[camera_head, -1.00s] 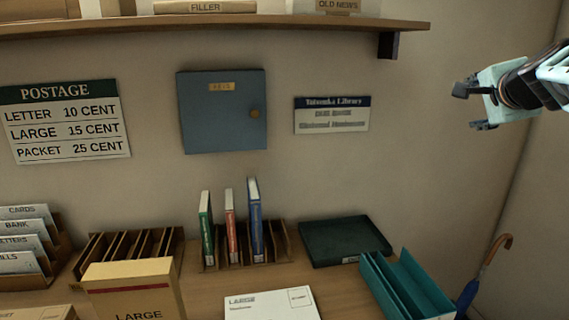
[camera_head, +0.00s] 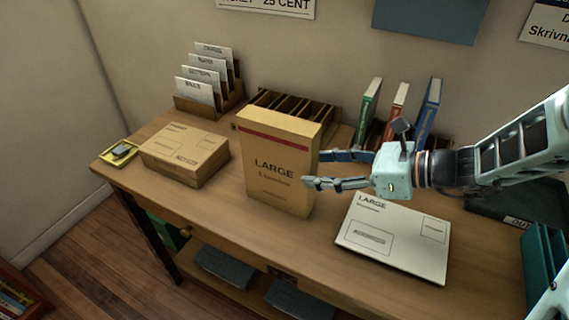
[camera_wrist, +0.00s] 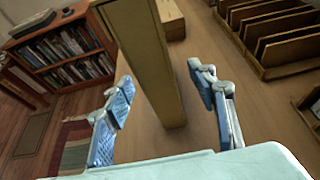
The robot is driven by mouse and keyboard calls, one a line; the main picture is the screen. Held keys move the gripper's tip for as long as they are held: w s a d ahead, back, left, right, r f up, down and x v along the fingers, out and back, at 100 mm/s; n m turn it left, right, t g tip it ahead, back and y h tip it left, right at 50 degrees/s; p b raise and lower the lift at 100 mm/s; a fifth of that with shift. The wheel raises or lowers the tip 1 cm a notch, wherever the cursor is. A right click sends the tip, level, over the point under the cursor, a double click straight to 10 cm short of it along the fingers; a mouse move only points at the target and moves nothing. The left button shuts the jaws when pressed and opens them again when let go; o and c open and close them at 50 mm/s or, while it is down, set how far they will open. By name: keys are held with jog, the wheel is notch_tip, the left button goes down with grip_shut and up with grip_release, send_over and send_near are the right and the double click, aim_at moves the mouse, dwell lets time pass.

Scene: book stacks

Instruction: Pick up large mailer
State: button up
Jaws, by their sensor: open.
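An upright tan box marked LARGE (camera_head: 276,170), with a red stripe near its top, stands on the wooden table. A flat white mailer marked LARGE (camera_head: 393,240) lies on the table to its right. My gripper (camera_head: 313,169) is open at the right edge of the tan box, above the table, with its fingers pointing left. In the wrist view, the narrow side of the tan box (camera_wrist: 146,60) shows between my two open fingers (camera_wrist: 160,74). I cannot tell whether the fingers touch it.
A flat tan parcel (camera_head: 185,152) and a small yellow tray (camera_head: 112,160) are at left. Behind stand a card rack (camera_head: 222,97), a slotted wooden rack (camera_head: 290,103) and upright books (camera_head: 429,112). A teal holder (camera_head: 537,250) is at far right.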

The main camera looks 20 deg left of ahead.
aim_at(279, 168)
jog(key=x, duration=0.3)
jog(key=b+x, duration=0.1)
jog(key=x, duration=0.3)
jog(key=b+x, duration=0.1)
jog(key=x, duration=0.3)
jog(key=shift+s, duration=0.3)
jog(key=shift+c, duration=0.6)
jog(key=shift+r, duration=0.15)
jog(key=c, duration=1.2)
jog(key=shift+o, duration=0.2)
jog(key=shift+w+r, duration=0.1)
jog(key=shift+r, duration=0.05)
